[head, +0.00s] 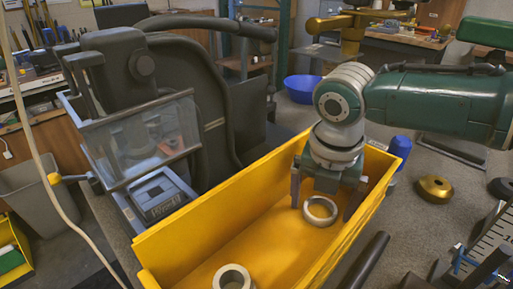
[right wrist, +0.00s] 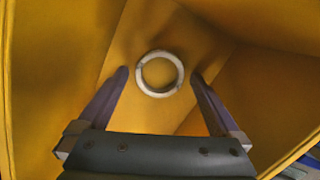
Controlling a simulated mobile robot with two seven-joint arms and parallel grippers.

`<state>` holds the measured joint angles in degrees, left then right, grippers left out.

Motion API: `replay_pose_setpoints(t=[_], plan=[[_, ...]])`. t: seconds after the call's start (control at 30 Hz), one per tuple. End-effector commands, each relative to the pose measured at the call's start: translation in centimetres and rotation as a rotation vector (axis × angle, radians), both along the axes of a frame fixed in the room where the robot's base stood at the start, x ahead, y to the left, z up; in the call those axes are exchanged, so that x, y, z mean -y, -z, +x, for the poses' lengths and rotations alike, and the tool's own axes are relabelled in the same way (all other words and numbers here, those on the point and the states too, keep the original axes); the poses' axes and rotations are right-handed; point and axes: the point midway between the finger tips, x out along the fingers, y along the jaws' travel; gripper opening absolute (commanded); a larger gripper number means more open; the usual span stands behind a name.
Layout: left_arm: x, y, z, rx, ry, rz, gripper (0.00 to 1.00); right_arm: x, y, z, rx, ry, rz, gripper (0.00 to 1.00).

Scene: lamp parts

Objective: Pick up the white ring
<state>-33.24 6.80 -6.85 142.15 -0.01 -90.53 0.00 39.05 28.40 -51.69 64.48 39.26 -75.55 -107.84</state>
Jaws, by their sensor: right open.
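The white ring (head: 320,222) lies in the yellow bin (head: 184,237), toward its far end. My right gripper (head: 321,211) points down into the bin with its fingers apart, one on each side of the ring. In the right wrist view the ring (right wrist: 160,94) appears between and slightly beyond the open fingertips (right wrist: 160,74), with a visible gap on both sides. Nothing is held. A second, thicker pale ring-shaped part (head: 219,278) sits in the near end of the bin. My left gripper is not in view.
The bin's tall yellow walls stand close around my right gripper. A dark machine with a clear guard (head: 150,140) is left of the bin. The bin floor between the two rings is clear.

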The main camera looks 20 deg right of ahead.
Motion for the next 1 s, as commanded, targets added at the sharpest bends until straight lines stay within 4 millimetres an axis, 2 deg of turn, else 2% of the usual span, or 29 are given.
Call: replay_pose_setpoints(t=[0.17,0.87,1.0], plan=[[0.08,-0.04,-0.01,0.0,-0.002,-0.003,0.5,-0.01,-0.07,0.03,0.001,0.0,0.001,0.99],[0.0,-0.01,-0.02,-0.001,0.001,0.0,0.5,0.0,-0.1,0.02,0.001,0.0,0.001,0.2],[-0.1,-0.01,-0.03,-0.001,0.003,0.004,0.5,0.0,-0.1,0.02,0.001,0.0,0.001,0.19]])
